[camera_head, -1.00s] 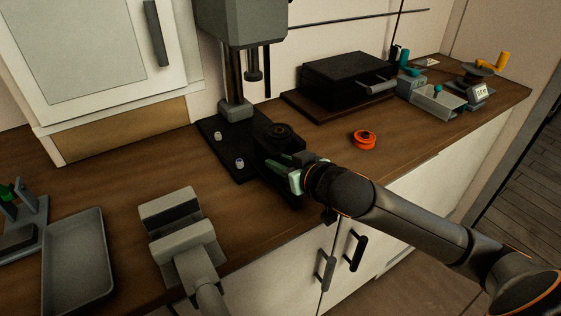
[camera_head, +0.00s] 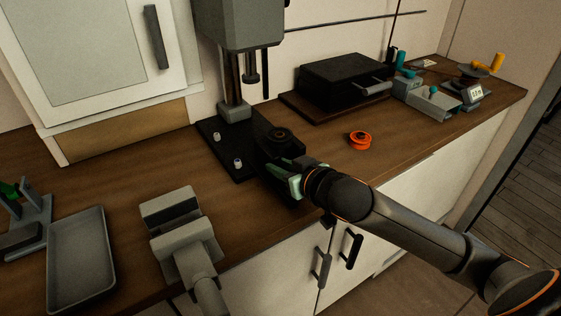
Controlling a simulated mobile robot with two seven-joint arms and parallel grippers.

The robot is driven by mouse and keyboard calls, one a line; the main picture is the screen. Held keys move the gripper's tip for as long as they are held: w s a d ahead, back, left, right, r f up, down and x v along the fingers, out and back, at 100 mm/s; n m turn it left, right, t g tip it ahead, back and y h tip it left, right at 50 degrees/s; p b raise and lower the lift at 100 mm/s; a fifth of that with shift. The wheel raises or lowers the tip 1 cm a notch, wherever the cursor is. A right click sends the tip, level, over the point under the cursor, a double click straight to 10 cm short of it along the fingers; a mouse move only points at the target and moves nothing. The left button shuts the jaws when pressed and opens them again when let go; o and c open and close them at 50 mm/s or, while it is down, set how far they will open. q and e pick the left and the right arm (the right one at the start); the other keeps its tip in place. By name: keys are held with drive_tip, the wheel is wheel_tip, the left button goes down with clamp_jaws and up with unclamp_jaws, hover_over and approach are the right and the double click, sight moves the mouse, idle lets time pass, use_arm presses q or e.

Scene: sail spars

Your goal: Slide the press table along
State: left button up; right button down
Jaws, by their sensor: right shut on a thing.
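The press table (camera_head: 277,147) is a dark block with a round boss on top, on the black base plate (camera_head: 222,150) of a grey drill press (camera_head: 236,24). My right gripper (camera_head: 288,178), with pale green fingers, is at the front edge of the press table and shut on it. The exact part between the fingers is hidden by the gripper and wrist. The press column rises behind the table, and the spindle (camera_head: 252,75) hangs above and behind it. My left gripper is not in view.
A grey vise (camera_head: 180,228) and a grey tray (camera_head: 82,262) stand to the left on the wooden counter. An orange ring-shaped spool (camera_head: 360,140) lies to the right. A black box (camera_head: 345,82) stands behind it. Bare counter lies between spool and front edge.

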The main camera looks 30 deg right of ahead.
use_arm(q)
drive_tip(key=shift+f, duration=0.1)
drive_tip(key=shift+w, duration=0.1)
use_arm(e)
drive_tip(key=c, duration=0.7)
unclamp_jaws()
drive_tip(key=shift+w, duration=0.15)
